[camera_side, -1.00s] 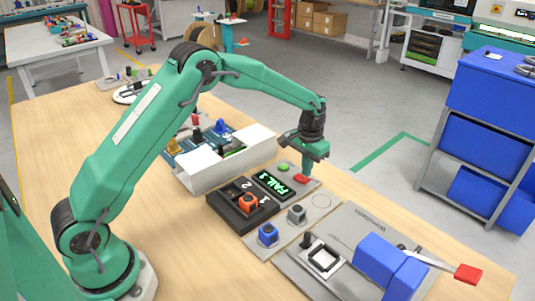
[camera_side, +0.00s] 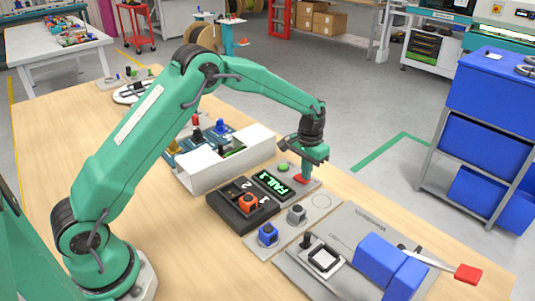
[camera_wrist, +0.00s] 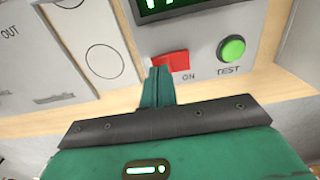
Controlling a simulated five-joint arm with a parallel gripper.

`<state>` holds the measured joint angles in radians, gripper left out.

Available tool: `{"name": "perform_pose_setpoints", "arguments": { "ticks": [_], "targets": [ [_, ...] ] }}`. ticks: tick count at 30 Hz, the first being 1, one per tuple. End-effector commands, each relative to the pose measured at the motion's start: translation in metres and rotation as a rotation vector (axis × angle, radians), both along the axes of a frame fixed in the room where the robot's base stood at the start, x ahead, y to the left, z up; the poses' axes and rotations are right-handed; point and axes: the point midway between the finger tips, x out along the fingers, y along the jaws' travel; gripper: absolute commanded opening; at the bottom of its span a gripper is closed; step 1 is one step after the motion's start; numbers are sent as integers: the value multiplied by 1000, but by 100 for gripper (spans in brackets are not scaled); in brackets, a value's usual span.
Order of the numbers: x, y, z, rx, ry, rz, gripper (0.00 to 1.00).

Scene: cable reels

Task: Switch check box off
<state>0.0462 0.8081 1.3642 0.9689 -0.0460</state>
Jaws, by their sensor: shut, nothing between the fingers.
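The switch also shows in the side view (camera_side: 300,179). A round green TEST button (camera_wrist: 232,48) is to its right. My gripper (camera_wrist: 158,72) is shut and empty, its fingertips over the left end of the red switch. I cannot tell whether they press on it. The fingers hide part of the switch.
A dark tray (camera_side: 228,212) holding an orange block (camera_side: 249,202) is beside the box. A blue block (camera_side: 268,235) and a grey block (camera_side: 297,214) stand in front. A white trough (camera_side: 200,176) lies behind, and a lever device with blue housing (camera_side: 385,262) is at right.

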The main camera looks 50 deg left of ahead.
Motion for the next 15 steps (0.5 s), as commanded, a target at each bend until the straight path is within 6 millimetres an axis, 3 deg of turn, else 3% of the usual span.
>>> {"name": "perform_pose_setpoints", "arguments": {
  "ticks": [15],
  "targets": [
    [0,0,-4,0,0,0,0]
  ]
}}
